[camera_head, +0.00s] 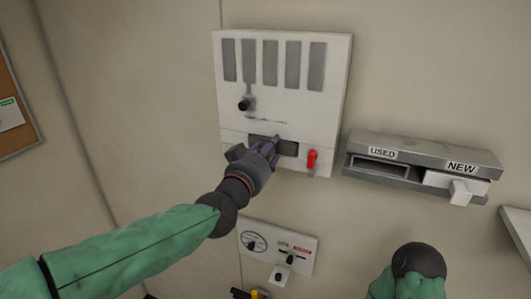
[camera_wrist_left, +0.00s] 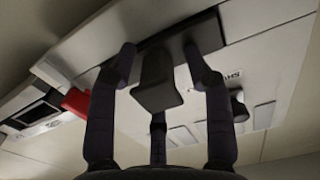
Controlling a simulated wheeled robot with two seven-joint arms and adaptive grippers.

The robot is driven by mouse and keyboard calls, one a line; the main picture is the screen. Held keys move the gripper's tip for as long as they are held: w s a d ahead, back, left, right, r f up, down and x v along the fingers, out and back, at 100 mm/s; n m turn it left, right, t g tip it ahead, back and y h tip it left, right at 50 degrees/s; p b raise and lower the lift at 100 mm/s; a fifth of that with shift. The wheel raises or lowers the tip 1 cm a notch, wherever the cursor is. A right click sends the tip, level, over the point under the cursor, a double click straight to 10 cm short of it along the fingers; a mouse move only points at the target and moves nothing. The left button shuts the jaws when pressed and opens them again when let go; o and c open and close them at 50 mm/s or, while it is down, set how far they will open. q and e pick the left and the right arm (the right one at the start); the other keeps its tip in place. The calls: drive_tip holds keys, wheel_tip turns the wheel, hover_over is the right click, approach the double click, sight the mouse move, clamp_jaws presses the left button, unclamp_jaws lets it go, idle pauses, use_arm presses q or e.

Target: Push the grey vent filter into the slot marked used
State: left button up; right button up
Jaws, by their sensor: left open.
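My left gripper (camera_head: 274,143) is at the dark recess low on the white wall unit. In the left wrist view its fingers (camera_wrist_left: 165,65) are open on either side of a dark grey block (camera_wrist_left: 157,82) that sticks out there. The block looks like the grey vent filter's grip; the gap to each finger is hard to judge. In the head view the hand hides it. The slot marked used (camera_head: 380,169) is in the grey wall holder to the right and looks dark and empty.
A red lever (camera_head: 312,159) sits just right of the recess. A white filter (camera_head: 457,186) with a handle sticks out of the slot marked new. A black knob (camera_head: 244,104) is above the recess. A switch panel (camera_head: 278,254) is below.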

use_arm(q)
drive_tip(key=shift+c, duration=0.3)
drive_tip(key=c, duration=1)
drive_tip(key=shift+r, duration=0.15)
clamp_jaws()
drive_tip(key=shift+s+a+r, duration=0.1)
drive_tip(key=shift+s+a, duration=0.05)
drive_tip(key=shift+s+a, duration=0.1)
drive_tip(key=shift+s, duration=0.2)
drive_tip(key=shift+s+a, duration=0.1)
drive_tip(key=shift+s, duration=0.05)
drive_tip(key=shift+s+a, duration=0.15)
drive_tip(key=shift+s, duration=0.35)
drive_tip(key=shift+s+a+p, duration=0.1)
drive_tip(key=shift+s+p, duration=0.15)
drive_tip(key=shift+p, duration=0.05)
